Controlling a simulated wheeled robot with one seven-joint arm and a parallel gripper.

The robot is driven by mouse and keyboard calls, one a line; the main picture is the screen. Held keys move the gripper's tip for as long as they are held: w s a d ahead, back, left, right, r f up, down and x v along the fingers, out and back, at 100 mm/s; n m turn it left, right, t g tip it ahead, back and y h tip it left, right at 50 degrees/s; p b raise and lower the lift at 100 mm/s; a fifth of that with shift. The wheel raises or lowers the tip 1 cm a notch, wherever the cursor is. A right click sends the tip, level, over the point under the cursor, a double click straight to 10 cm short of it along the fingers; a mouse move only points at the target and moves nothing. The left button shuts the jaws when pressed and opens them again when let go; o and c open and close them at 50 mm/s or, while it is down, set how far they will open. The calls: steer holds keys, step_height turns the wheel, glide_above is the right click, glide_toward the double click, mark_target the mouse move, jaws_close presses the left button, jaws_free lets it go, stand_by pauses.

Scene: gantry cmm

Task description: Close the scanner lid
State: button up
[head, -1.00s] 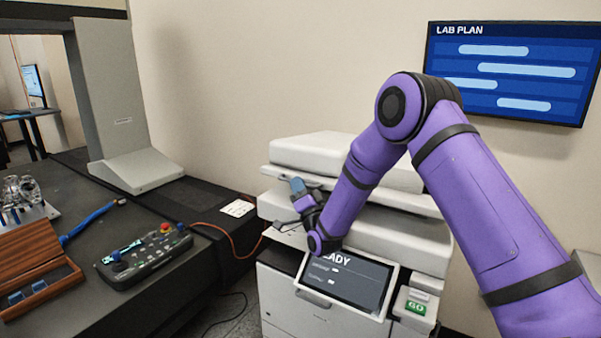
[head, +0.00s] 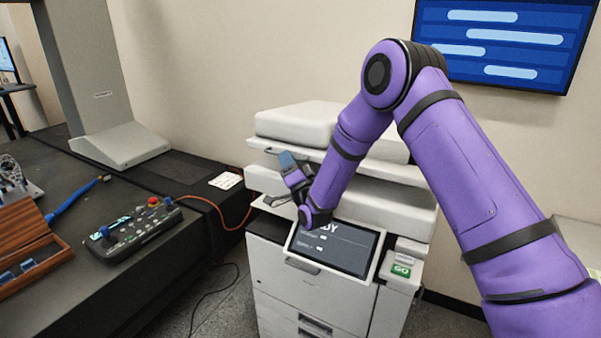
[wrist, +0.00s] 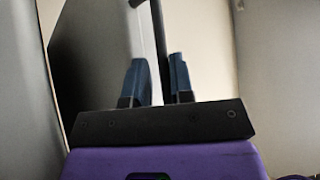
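The scanner lid (head: 395,172) is the white upper slab of the copier, with a thick block on top. A narrow dark gap shows between it and the scanner body (head: 400,215), so it looks slightly raised. My gripper (head: 287,160) is at the lid's front left edge, fingers pointing up; whether it touches the lid is unclear. In the wrist view, the two blue fingers of my gripper (wrist: 160,80) stand apart, with a thin dark bar (wrist: 159,40) running down between them, close to the right finger. My forearm hides part of the lid's front.
The copier's tilted screen (head: 335,247) and green GO button (head: 402,270) sit below the lid. At left, a dark table holds a control pendant (head: 130,232) and a wooden box (head: 30,245). An orange cable (head: 215,208) runs toward the copier. A wall display hangs behind.

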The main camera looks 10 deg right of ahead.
steer(key=s+d+f, duration=0.1)
steer(key=s+d, duration=0.4)
steer(key=s, duration=0.7)
steer(key=shift+s, duration=0.3)
steer(key=shift+c, duration=0.5)
